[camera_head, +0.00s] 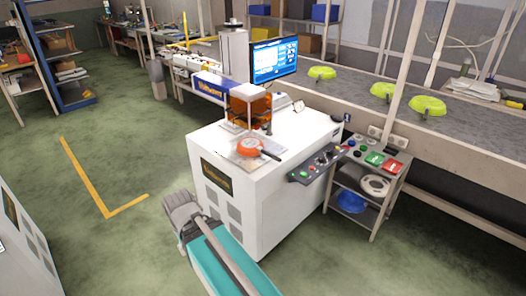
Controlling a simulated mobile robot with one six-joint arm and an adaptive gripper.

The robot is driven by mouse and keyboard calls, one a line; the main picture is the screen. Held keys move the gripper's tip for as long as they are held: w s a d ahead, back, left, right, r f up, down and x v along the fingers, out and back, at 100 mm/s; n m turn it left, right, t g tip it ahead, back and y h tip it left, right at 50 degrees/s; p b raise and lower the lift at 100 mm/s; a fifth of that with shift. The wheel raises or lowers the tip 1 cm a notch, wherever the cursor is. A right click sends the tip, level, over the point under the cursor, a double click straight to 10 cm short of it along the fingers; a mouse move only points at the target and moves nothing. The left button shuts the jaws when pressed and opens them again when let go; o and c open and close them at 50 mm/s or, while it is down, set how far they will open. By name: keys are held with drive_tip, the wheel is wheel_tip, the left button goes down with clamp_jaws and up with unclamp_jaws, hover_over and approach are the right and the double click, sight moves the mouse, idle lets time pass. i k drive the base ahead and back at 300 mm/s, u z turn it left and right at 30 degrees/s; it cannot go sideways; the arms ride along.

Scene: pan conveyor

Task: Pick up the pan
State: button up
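An orange pan (249,146) lies flat on a light plate on top of the white machine cabinet (278,185). Its dark handle points to the lower right. Several yellow-green pans sit on the grey conveyor behind, one (321,73) near the monitor and another (428,106) farther right. Grey and teal parts of my own body show at the bottom centre, in front of the cabinet. I cannot make out my gripper's fingers anywhere in this view, and nothing touches the orange pan.
An orange-tinted guarded head (250,106) stands just above and behind the orange pan. A monitor (274,60) is behind it. A button panel (316,163) juts from the cabinet's right side, beside a small shelf cart (362,190). Green floor is clear at left.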

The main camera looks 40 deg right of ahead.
sight(249, 147)
drive_tip(key=z, duration=1.5)
drive_tip(key=i, duration=1)
drive_tip(key=u, duration=0.05)
